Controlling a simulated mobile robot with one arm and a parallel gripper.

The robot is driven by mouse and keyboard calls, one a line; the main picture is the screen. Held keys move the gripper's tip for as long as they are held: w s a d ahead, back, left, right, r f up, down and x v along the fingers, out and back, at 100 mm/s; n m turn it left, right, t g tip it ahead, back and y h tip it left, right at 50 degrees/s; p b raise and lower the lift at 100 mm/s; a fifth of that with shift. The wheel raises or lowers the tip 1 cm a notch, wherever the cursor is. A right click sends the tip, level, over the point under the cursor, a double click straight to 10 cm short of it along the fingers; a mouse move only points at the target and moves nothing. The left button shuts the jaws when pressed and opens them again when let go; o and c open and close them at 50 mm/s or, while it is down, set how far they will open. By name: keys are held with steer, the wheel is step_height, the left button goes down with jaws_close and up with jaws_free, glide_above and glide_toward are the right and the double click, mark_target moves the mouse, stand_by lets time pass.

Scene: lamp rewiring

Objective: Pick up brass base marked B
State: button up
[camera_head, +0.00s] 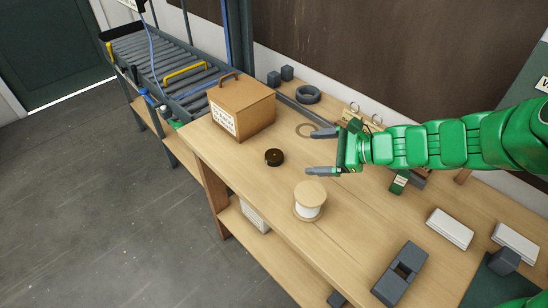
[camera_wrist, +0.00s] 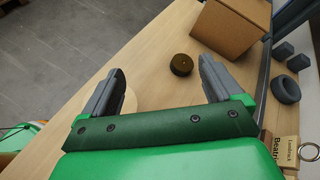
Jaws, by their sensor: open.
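A small dark round disc with a brassy spot at its centre (camera_head: 274,157) lies flat on the wooden bench, in front of the cardboard box. It is the likeliest brass base, but I cannot read a B on it. My gripper (camera_head: 322,152) is open and empty, to the right of the disc and apart from it, with its fingers pointing left. In the wrist view, the disc (camera_wrist: 181,65) appears between the two fingers of my gripper (camera_wrist: 160,68), beyond them and closer to the right finger.
The cardboard box (camera_head: 241,106) stands behind the disc. A spool of white material (camera_head: 309,198) stands in front of my gripper. Bench surface around the disc is clear.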

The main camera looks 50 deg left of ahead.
mark_target(277, 156)
steer(key=w+a+f+m, duration=0.1)
steer(key=a+f+m, duration=0.1)
steer(key=a+f, duration=0.1)
steer(key=w+a+f+m+t, duration=0.1)
steer(key=a+f+m, duration=0.1)
steer(key=f, duration=0.3)
steer(key=w+a+f+m+y, duration=0.1)
steer(key=w+a+f+m, duration=0.1)
steer(key=a+f, duration=0.2)
steer(key=shift+a+m+t, duration=0.1)
steer(key=shift+m+t, duration=0.2)
steer(key=shift+t, duration=0.1)
steer(key=shift+x, duration=1.35)
steer(key=s+a, duration=0.1)
steer(key=a+f, duration=0.1)
steer(key=a, duration=0.1)
steer(key=shift+s, duration=0.4)
steer(key=shift+s+a+f, duration=0.15)
steer(key=shift+a+f, duration=0.15)
steer(key=shift+a, duration=0.3)
steer(key=shift+c, duration=0.4)
steer(key=c, duration=1.3)
steer(key=shift+r, duration=0.1)
steer(key=shift+c, duration=0.2)
